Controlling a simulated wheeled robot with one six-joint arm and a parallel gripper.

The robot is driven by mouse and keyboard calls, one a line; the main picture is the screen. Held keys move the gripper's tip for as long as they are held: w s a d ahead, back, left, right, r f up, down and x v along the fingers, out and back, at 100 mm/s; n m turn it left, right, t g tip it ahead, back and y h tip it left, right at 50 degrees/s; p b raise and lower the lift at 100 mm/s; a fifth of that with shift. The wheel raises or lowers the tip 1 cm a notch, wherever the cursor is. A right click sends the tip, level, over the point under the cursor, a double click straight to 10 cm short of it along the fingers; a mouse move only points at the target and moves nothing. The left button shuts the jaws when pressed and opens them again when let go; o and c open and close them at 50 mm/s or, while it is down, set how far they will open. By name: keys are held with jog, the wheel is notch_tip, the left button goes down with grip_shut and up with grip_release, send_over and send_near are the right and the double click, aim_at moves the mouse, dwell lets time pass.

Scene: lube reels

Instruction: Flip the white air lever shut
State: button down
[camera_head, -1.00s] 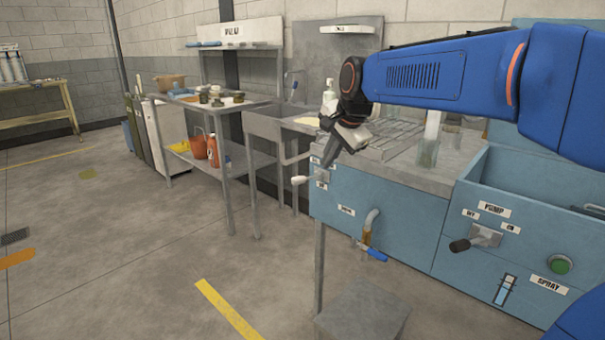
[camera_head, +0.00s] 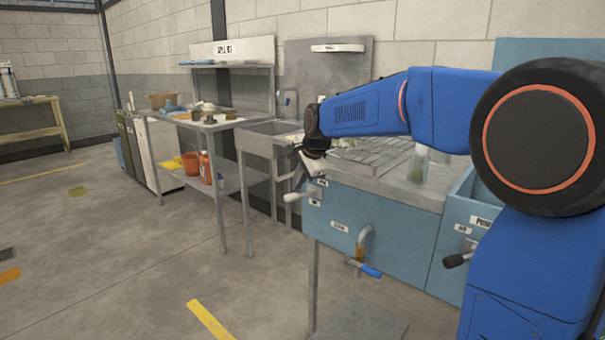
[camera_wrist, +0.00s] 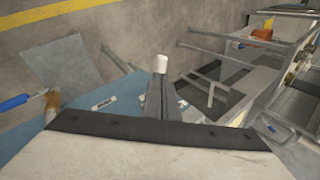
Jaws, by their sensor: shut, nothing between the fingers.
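The white air lever (camera_head: 292,197) sticks out from the left end of the blue cabinet, near small labels, its white knob pointing left. My gripper (camera_head: 300,181) is at the lever, just above and behind the knob; the fingers look dark and small here. In the wrist view the shut grey fingers (camera_wrist: 160,92) point away from me, and the white knob (camera_wrist: 161,62) shows just beyond their tips. I cannot tell whether they touch it. The lever's pivot is hidden behind the gripper. Nothing is held between the fingers.
A blue-handled tap (camera_head: 363,268) hangs on the cabinet front below the lever. The pump lever (camera_head: 457,260) is at right. A steel sink (camera_head: 262,150) and a loaded shelf table (camera_head: 222,123) stand to the left.

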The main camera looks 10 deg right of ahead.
aim_at(292, 199)
jog(key=shift+x, duration=2.35)
jog(key=shift+w+a, duration=0.4)
jog(key=shift+w, duration=0.3)
jog(key=shift+s+d, duration=0.1)
